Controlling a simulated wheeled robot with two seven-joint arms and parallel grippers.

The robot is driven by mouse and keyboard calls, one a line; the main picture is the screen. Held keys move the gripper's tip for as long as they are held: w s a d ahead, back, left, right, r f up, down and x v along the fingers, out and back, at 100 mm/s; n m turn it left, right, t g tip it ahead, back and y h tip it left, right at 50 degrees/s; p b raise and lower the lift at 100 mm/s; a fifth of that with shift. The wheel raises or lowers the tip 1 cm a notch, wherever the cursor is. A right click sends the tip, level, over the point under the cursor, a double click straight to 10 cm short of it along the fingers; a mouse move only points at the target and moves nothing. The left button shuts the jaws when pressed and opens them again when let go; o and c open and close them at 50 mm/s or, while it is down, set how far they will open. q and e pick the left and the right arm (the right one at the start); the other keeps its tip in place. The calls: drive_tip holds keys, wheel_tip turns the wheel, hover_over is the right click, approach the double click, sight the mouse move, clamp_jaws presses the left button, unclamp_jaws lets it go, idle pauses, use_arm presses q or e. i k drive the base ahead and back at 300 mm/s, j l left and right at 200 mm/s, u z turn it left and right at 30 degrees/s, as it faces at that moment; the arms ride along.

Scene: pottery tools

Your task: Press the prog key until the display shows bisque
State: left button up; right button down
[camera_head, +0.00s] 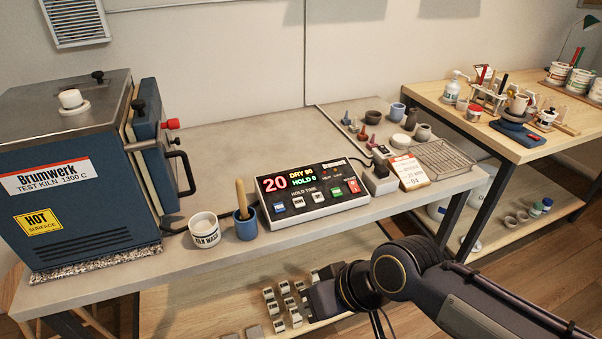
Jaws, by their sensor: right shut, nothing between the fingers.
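The controller box (312,192) sits on the grey bench with its panel facing me. Its display (290,181) reads a red 20, DRY 90 in yellow and HOLD 9 in green. A row of keys lies below it; the leftmost is a blue key (279,207), its label too small to read surely, and a red key (354,187) is at the right end. My right gripper (320,299) is shut and empty, below and in front of the bench edge, apart from the controller. My left gripper is out of view.
A blue kiln (75,185) stands at the left. A white cup (204,231) and a blue pot (245,224) with a wooden handle stand left of the controller. A card (409,172) and wire rack (447,158) are to its right. The bench behind the controller is clear.

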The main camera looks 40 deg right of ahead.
sight(280, 207)
drive_tip(key=z, duration=1.3)
